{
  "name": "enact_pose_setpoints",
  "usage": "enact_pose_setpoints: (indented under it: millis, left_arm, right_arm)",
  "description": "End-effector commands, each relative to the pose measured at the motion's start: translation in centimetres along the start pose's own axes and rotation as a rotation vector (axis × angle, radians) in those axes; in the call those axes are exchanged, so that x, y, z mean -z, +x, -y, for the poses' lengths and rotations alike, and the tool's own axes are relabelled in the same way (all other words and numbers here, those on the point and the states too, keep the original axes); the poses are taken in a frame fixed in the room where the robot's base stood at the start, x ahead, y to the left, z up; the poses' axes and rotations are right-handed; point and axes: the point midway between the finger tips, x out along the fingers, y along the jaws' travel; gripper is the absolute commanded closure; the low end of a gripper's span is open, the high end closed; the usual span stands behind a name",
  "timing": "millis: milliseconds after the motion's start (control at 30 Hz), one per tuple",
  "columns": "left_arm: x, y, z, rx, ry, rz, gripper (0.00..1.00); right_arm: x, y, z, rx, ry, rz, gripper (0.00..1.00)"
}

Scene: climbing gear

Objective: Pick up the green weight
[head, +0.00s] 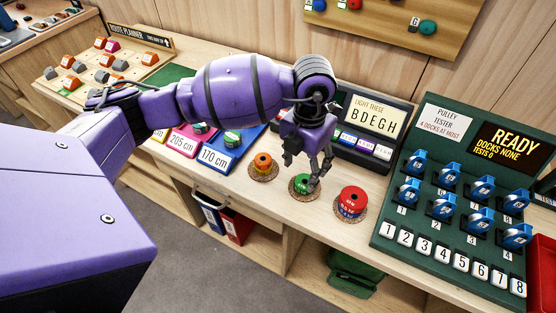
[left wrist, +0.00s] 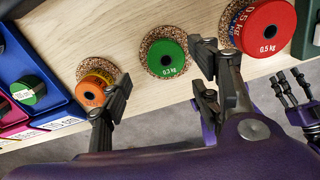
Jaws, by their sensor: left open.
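The green weight (head: 301,186) is a short spool on a round cork mat on the bench, between an orange one and a red one. In the left wrist view the green weight (left wrist: 166,58) reads 0.3 kg. My left gripper (head: 308,168) is just above it, pointing down, and partly overlaps it in the head view. In the left wrist view its fingers (left wrist: 162,84) are spread wide and empty, with the weight beyond the gap. My right gripper (left wrist: 288,84) shows at the right edge of the left wrist view, empty with fingers apart.
The orange weight (head: 263,166) and the red weight (head: 351,202) stand close on either side. A pulley tester (head: 392,238) is to the right, a letter display (head: 369,117) behind, and coloured trays (head: 224,157) to the left. The bench's front edge is close by.

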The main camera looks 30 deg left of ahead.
Motion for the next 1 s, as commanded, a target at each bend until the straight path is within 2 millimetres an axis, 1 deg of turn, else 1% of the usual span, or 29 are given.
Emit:
enact_pose_setpoints:
  millis: [167,200,300,400,567,600,1000]
  left_arm:
    - [0.0,2.4,0.5,0.0,0.001,0.002,0.43]
    - [0.0,3.0,0.4,0.001,-0.001,0.002,0.43]
    - [-0.1,4.1,0.4,-0.001,0.0,0.003,0.43]
    - [-0.1,4.5,0.4,-0.001,0.001,0.003,0.43]
    - [-0.1,4.5,0.4,-0.001,0.001,0.004,0.43]
    - [-0.1,4.5,0.4,-0.001,0.001,0.004,0.44]
    - [-0.1,4.5,0.4,-0.001,0.001,0.004,0.97]
  right_arm:
    - [1.0,-0.1,0.1,0.002,0.0,-0.014,0.6]
    - [1.0,-0.1,0.0,0.002,-0.002,-0.014,0.6]
    - [1.1,-0.1,0.0,0.003,-0.006,-0.016,0.6]
    - [1.1,-0.1,-0.1,0.003,-0.008,-0.016,0.6]
    - [1.1,-0.1,-0.1,0.003,-0.011,-0.015,0.6]
    - [1.1,-0.1,-0.2,0.003,-0.011,-0.015,0.6]
    - [1.1,-0.1,-0.2,0.003,-0.012,-0.015,0.6]
